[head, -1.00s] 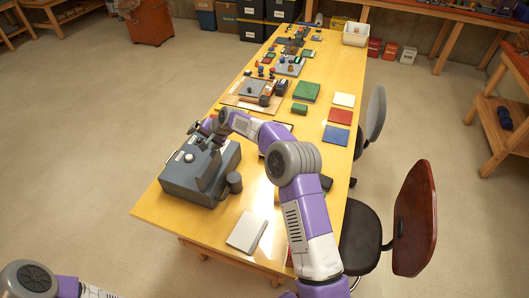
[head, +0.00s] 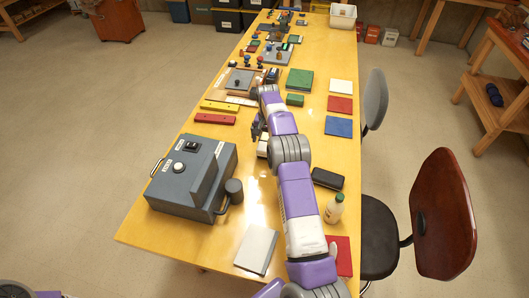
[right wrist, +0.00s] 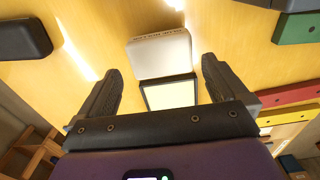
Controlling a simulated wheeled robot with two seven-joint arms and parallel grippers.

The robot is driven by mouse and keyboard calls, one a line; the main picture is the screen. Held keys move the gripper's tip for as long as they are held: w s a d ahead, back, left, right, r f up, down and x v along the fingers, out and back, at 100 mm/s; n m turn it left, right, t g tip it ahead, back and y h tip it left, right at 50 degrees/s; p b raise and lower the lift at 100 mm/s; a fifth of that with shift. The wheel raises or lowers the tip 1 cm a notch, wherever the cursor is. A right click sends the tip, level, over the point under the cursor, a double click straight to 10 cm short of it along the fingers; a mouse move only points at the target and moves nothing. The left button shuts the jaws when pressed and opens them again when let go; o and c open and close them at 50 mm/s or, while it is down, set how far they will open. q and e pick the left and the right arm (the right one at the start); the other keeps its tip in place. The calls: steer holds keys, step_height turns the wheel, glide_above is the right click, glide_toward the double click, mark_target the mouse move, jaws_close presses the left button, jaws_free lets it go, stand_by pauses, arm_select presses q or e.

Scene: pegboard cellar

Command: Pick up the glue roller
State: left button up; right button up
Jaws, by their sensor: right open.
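My right gripper (head: 257,129) is open and empty over the table, right of the grey machine and well apart from the bottle. In the right wrist view its spread fingers (right wrist: 160,70) frame a pale lettered case (right wrist: 160,54) with a dark-edged pale panel. In the head view my arm partly hides this case (head: 263,147). My left gripper is out of view.
A grey machine (head: 183,178) stands at the left edge. A black case (head: 327,179) lies near the bottle. A pale pad (head: 257,249), red and yellow bars (head: 215,119), and green blocks (head: 299,80) lie on the table (head: 180,238). Chairs (head: 430,225) stand at right.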

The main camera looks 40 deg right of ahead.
steer(key=shift+s+f, duration=0.15)
steer(key=shift+f, duration=0.2)
step_height(320, 180, down, 5)
steer(key=shift+d, duration=0.1)
steer(key=shift+w, duration=0.25)
steer(key=c, duration=0.8)
step_height(320, 180, up, 10)
steer(key=shift+r+p, duration=0.1)
steer(key=shift+p, duration=0.3)
steer(key=shift+c, duration=0.2)
steer(key=o, duration=0.7)
steer(key=c, duration=0.4)
